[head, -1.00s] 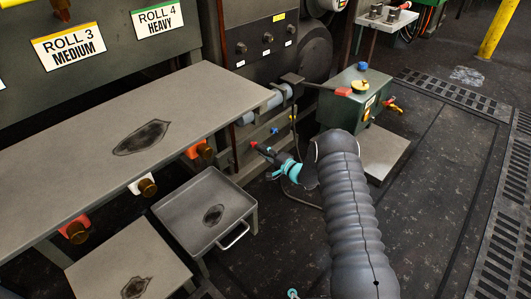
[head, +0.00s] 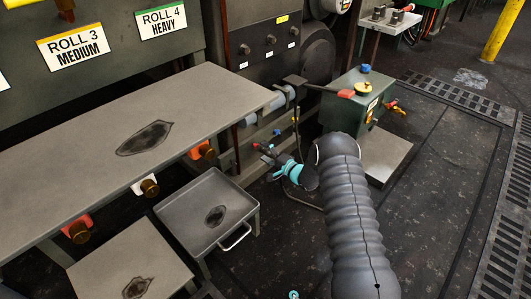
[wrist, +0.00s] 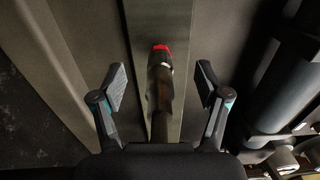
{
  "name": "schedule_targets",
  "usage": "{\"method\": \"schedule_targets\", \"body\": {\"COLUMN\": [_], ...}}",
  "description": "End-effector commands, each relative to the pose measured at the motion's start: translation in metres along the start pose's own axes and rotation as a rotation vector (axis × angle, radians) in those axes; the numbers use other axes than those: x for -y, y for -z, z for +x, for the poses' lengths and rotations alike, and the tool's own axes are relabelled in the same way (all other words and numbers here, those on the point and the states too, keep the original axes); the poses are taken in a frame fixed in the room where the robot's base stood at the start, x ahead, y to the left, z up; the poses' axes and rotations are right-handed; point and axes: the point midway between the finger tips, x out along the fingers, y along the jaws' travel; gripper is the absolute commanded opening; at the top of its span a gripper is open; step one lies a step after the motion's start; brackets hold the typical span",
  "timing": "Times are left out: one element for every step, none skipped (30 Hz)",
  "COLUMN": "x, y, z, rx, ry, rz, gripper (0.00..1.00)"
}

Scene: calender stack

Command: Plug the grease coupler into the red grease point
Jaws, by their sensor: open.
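The red grease point (wrist: 162,48) shows as a red tip at the top middle of the wrist view. It also shows as a small red spot in the head view (head: 257,146), low on the machine's side. The grease coupler (wrist: 160,90) is a dark, brownish rod with a pale collar at its far end, lined up with the red tip and seemingly against it. I cannot tell how fully it is seated. My gripper (wrist: 160,82) is open, one finger on each side of the coupler, with visible gaps. The coupler's near end is hidden by my gripper's body.
Blue (head: 277,132) and yellow (head: 293,121) points sit further along the machine. A thin hose (head: 309,206) loops near the floor by my gripper. A green box (head: 353,100) stands behind my arm. A grey tray (head: 180,190) and long table (head: 110,125) lie to the left.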

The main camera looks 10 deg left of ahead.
Motion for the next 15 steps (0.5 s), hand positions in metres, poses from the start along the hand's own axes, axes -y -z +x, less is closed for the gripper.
{"method": "schedule_targets", "body": {"x": [0.0, 0.0, 0.0, 0.0001, 0.0001, 0.0001, 0.0001, 0.0001, 0.0001, 0.0001, 0.0001, 0.0002, 0.0003, 0.0004, 0.0006], "y": [0.0001, 0.0001, 0.0, 0.0001, 0.0001, 0.0001, 0.0001, 0.0001, 0.0001, 0.0001, 0.0001, 0.0002, 0.0002, 0.0003, 0.0004], "z": [-0.0001, -0.0001, -0.0001, -0.0001, -0.0001, -0.0001, -0.0001, -0.0001, -0.0001, -0.0001, -0.0001, -0.0004, -0.001, -0.002, -0.0037], "rx": [0.0, 0.0, 0.0, 0.0, 0.0, 0.0, 0.0, 0.0, 0.0, 0.0, 0.0, 0.0, 0.0, 0.0, -0.001], "ry": [0.0, 0.0, 0.0, 0.0, 0.0, 0.0, 0.0, 0.0, 0.0, 0.0, 0.0, 0.0, 0.0, 0.0, 0.0], "rz": [0.0, 0.0, 0.0, 0.0, 0.0, 0.0, 0.0, 0.0, 0.0, 0.0, 0.0, 0.0, 0.0, 0.0, 0.001], "gripper": [0.75, 0.75, 0.75, 0.75, 0.75, 0.75, 0.75, 0.75, 0.75, 0.75, 0.75, 0.75, 0.75, 0.75, 0.75]}}
